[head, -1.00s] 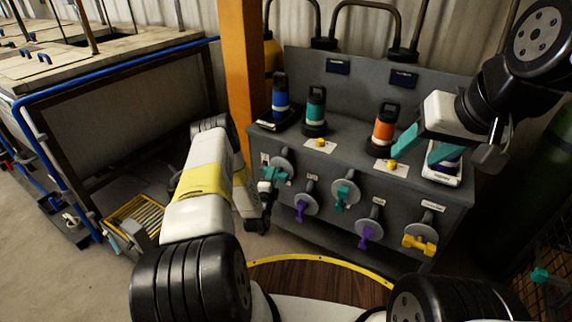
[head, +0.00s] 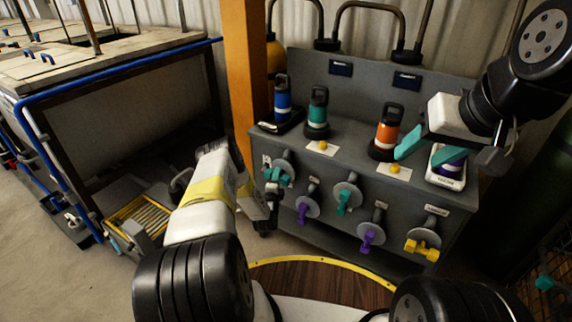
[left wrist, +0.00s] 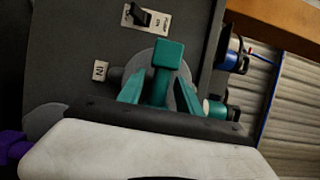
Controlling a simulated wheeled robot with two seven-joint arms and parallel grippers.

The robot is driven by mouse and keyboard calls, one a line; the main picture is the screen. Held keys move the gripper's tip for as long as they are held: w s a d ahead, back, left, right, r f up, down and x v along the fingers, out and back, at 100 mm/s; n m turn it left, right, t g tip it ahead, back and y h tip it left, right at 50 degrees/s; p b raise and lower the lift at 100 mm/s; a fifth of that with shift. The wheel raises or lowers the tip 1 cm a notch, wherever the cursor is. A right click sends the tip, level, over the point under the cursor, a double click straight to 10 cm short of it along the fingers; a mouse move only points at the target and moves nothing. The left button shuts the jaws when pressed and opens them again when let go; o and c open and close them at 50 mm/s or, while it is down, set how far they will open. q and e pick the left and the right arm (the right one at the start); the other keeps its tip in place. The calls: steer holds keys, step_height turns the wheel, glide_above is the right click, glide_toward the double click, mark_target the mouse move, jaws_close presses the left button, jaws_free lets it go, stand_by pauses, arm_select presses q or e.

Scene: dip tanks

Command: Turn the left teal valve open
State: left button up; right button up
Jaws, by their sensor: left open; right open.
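The left teal valve (head: 281,171) is at the left end of the grey cabinet's front, on a round grey plate. In the left wrist view its teal handle (left wrist: 166,60) stands roughly upright in the picture. My left gripper (left wrist: 160,88) is open, with one teal finger on each side of the handle. I cannot tell whether either finger touches it. In the head view my left gripper (head: 272,188) is at this valve and partly covers it. My right gripper (head: 422,146) is open and empty above the right end of the cabinet top.
Purple valves (head: 304,211) (head: 370,236), a second teal valve (head: 343,203) and a yellow valve (head: 422,248) are on the same front. Blue (head: 282,99), teal (head: 317,114) and orange (head: 386,133) containers stand on top. An orange post (head: 244,80) rises left of the cabinet.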

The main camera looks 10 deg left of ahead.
arm_select(q)
jaws_close()
steer(key=shift+n, duration=0.3)
steer(key=n+g, duration=0.1)
steer(key=n, duration=0.2)
steer(key=shift+g+h, duration=0.4)
steer(key=n+g+h, duration=0.1)
steer(key=n, duration=0.2)
steer(key=shift+n, duration=0.4)
steer(key=n+g+h, duration=0.1)
steer(key=n, duration=0.2)
steer(key=shift+g+h, duration=0.3)
steer(key=shift+h, duration=0.1)
steer(key=n+h, duration=0.1)
steer(key=n, duration=0.1)
steer(key=shift+n+g+h, duration=0.4)
